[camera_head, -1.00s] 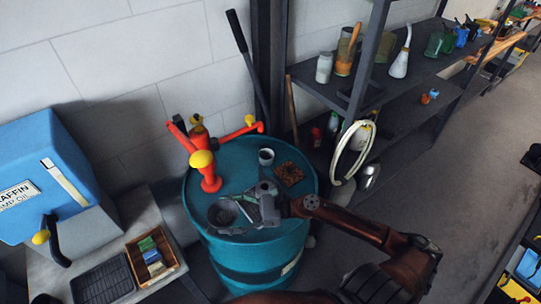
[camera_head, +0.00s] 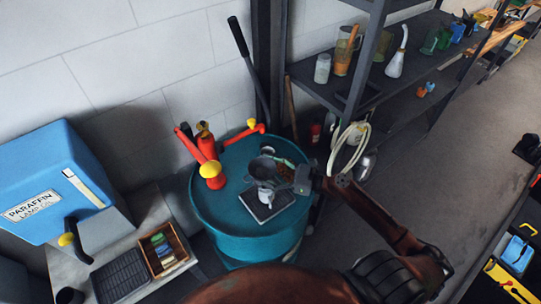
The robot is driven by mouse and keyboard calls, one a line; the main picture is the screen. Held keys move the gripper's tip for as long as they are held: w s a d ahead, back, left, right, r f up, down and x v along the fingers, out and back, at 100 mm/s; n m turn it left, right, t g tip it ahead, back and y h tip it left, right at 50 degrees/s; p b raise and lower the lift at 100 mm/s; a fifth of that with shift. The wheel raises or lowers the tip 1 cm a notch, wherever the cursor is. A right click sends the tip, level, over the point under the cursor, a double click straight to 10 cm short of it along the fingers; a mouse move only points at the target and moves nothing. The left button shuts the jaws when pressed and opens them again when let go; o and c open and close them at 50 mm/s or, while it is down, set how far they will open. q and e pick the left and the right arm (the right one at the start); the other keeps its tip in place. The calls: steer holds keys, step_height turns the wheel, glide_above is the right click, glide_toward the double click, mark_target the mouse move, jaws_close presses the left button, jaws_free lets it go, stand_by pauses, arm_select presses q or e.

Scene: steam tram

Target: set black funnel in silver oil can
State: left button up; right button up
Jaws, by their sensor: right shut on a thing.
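The black funnel (camera_head: 261,168) is in my right gripper (camera_head: 282,176), above the blue drum top. The gripper is shut on its side, coming in from the right. A small silver vessel, seemingly the silver oil can (camera_head: 265,196), stands on a dark grey tray (camera_head: 258,211) on the drum. The funnel bowl is directly over this vessel in the picture and hides its upper part. I cannot tell whether the funnel's spout is inside it or apart from it. My left gripper is not in view.
The blue drum (camera_head: 215,213) carries a red pump with a yellow knob (camera_head: 211,169) left of the funnel. A small grey cup (camera_head: 267,150) and a rusty-brown piece are partly hidden behind the funnel and gripper. A shelf (camera_head: 400,80) stands at the back right.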

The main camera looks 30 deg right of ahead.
mark_target(269, 173)
steer(key=shift+w+d+r+m+p, duration=0.25)
steer(key=shift+d+r+p, duration=0.3)
steer(key=shift+d, duration=0.3)
steer(key=shift+d+t+h, duration=0.15)
steer(key=shift+t+h, duration=0.15)
steer(key=shift+f+b, duration=1.05)
steer(key=shift+b, duration=0.2)
step_height(269, 173, down, 3)
steer(key=b, duration=0.3)
steer(key=shift+f+b, duration=0.2)
steer(key=shift+b, duration=0.15)
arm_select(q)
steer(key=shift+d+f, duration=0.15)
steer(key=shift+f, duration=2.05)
arm_select(e)
steer(key=shift+f, duration=0.55)
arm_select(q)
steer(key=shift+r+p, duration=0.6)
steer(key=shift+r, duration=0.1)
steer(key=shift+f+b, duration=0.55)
arm_select(e)
steer(key=shift+f, duration=1.35)
